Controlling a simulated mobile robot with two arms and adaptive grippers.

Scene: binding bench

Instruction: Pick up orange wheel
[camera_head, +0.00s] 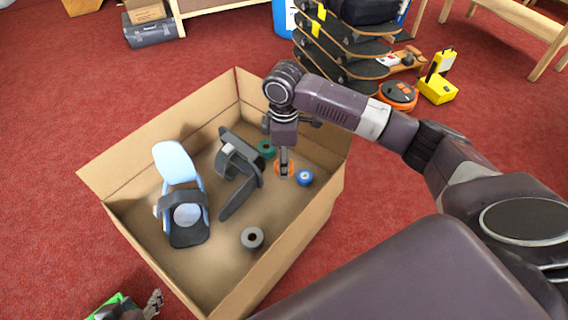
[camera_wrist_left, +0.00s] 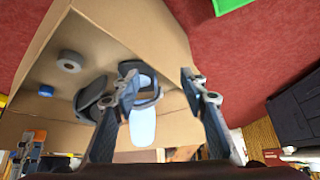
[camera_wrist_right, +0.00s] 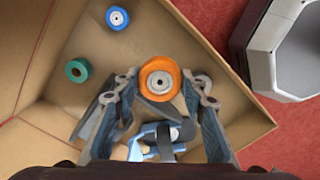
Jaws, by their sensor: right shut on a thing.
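The orange wheel (camera_head: 279,168) is in the cardboard box, near its right wall. My right gripper (camera_head: 284,162) reaches down into the box and is shut on the wheel. In the right wrist view the orange wheel (camera_wrist_right: 160,78) sits between the two fingertips, its pale hub facing the camera. It looks much nearer than the other wheels. I cannot tell whether it touches the box floor. My left gripper (camera_head: 154,303) shows only in part at the bottom left, outside the box. In the left wrist view its fingers (camera_wrist_left: 160,82) are apart with nothing held between them.
The open cardboard box (camera_head: 305,255) also holds a blue wheel (camera_head: 305,178), a green wheel (camera_head: 266,149), a grey wheel (camera_head: 252,238), a dark grey angular object (camera_head: 241,163) and a light blue piece (camera_head: 176,160) with black parts. Stacked skateboards (camera_head: 345,50) stand behind. Red carpet surrounds the box.

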